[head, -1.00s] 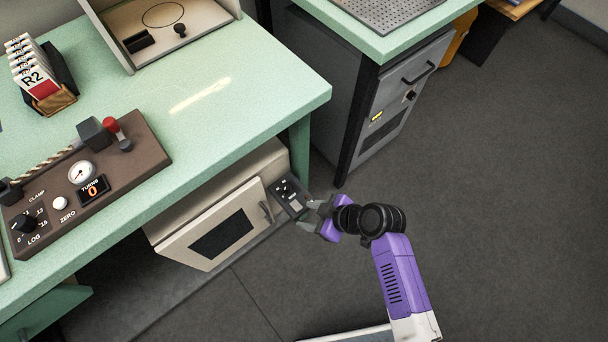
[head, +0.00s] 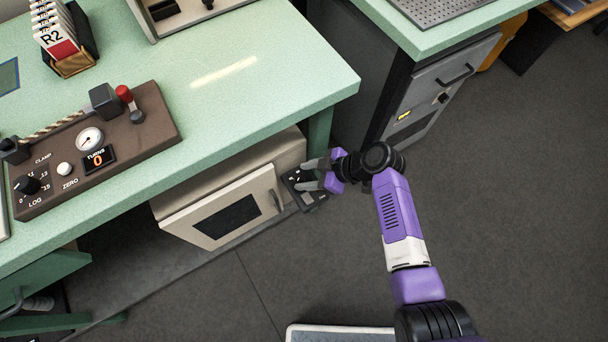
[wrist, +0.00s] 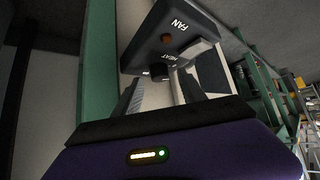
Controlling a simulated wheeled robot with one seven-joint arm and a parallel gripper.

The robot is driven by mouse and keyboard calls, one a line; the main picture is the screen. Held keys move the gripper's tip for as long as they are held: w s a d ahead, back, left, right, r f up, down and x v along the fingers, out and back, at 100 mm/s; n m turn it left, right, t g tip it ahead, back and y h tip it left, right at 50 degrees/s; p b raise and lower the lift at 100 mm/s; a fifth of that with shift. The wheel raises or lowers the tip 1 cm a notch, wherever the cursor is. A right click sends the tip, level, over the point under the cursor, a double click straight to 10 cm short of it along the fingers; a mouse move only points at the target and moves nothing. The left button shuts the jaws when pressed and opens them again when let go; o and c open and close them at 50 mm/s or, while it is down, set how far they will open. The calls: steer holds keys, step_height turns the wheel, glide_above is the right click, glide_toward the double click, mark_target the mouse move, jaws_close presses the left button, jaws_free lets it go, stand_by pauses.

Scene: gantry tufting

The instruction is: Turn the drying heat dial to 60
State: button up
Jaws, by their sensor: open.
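The dark control panel (head: 306,196) sits at the right end of the pale dryer cabinet (head: 222,212), under the green table. My gripper (head: 307,175) is open, its fingers over the panel and partly covering it in the head view. In the wrist view the panel (wrist: 163,28) carries the words FAN and HEAT, with a small orange-brown spot near FAN. A dark knob, the heat dial (wrist: 159,72), shows below the HEAT label, between my open fingers (wrist: 164,82). I cannot tell whether they touch it. The dial's setting and scale are not readable.
The green tabletop (head: 270,95) overhangs the cabinet, and its leg (head: 319,128) stands close beside my gripper. A grey cabinet (head: 425,100) stands to the right. A brown console (head: 150,139) lies on the table. The floor at right is clear.

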steer(key=shift+a+f, duration=0.35)
steer(key=shift+a, duration=0.05)
jaws_close()
